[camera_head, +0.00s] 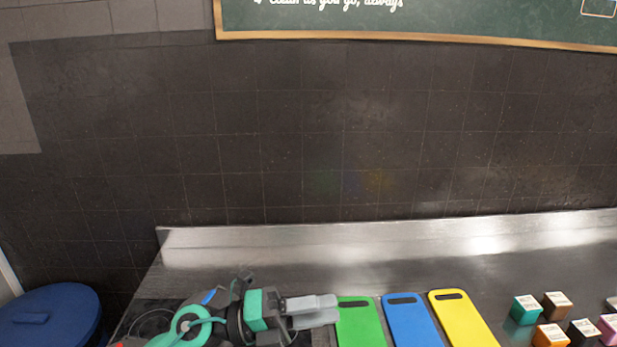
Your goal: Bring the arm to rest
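My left gripper (330,308) reaches in from the bottom left, low over the steel counter (300,270), with its grey fingers pointing right. The fingers look close together, and I cannot tell whether a gap lies between them. Their tips are at the upper left edge of a green cutting board (360,325) in the picture; I cannot tell whether they touch it. No object shows in the fingers. My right gripper is not in view.
A blue board (410,322) and a yellow board (464,322) lie right of the green one. Several small coloured boxes, including a teal one (524,311), stand at the lower right. A blue lidded bin (50,318) is at the left. The counter's back strip is clear.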

